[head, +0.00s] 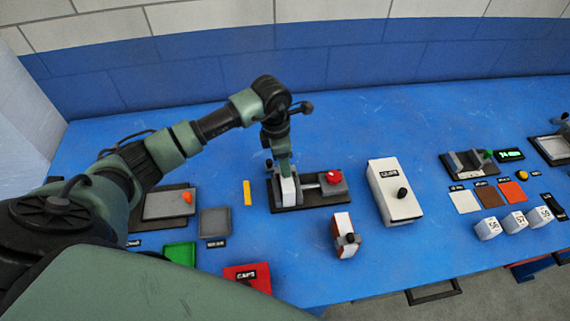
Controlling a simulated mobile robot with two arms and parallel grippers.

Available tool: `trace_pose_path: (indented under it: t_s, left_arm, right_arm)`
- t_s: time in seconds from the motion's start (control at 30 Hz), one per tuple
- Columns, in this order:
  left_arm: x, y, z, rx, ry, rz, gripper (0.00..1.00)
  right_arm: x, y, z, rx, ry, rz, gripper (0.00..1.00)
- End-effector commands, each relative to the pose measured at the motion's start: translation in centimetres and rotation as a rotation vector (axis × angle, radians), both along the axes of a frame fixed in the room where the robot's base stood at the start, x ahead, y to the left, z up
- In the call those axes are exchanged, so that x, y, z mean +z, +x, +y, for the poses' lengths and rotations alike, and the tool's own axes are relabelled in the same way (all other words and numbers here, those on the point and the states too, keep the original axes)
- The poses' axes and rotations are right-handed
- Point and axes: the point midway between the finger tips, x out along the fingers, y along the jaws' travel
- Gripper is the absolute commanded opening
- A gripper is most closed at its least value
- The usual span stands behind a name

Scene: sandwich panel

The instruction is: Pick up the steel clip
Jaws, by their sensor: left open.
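I cannot make out a separate steel clip in the head view. A white box (389,206) with a black knob stands right of centre; its label seems to read "CLIPS". My left gripper (284,174) is open and points down at the left end of a black-based fixture (314,204). That fixture has a grey block, a metal rod and a red button (333,176). The gripper hides part of the fixture's left end, and I cannot tell whether it touches it. My right gripper is not in view.
A red and white block with a dark knob (343,222) stands in front of the fixture. A yellow strip (247,193) lies to its left. Grey, green (179,254) and red trays are near my left arm. Coloured squares and several white cubes (487,230) lie at right.

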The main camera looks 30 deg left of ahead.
Motion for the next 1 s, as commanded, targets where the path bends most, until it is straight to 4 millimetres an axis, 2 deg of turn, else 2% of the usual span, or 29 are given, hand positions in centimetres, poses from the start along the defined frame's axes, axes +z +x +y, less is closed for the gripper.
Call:
trace_pose_path:
  t_s: [0.1,0.27,0.3,0.4,0.47,0.83,1.0]
  left_arm:
    - [-0.6,0.0,-0.1,0.0,-0.001,-0.001,0.45]
    - [-0.7,0.1,-0.1,0.0,-0.001,-0.001,0.45]
    - [-0.7,0.0,-0.1,0.0,-0.001,-0.001,0.43]
    - [-0.7,0.1,-0.1,0.0,-0.001,-0.001,0.15]
    - [-0.6,0.1,-0.1,0.0,-0.001,-0.001,0.0]
    - [-0.4,0.1,-0.1,0.0,-0.001,-0.002,0.0]
    - [0.7,0.2,0.0,0.0,-0.001,-0.004,0.0]
  right_arm:
    - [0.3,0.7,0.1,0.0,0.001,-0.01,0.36]
    - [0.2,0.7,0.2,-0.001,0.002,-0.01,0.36]
    - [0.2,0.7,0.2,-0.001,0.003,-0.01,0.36]
    - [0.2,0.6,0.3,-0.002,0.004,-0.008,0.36]
    - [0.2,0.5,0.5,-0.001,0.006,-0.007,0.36]
    - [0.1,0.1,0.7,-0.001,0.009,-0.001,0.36]
    - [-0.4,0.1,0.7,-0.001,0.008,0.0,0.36]
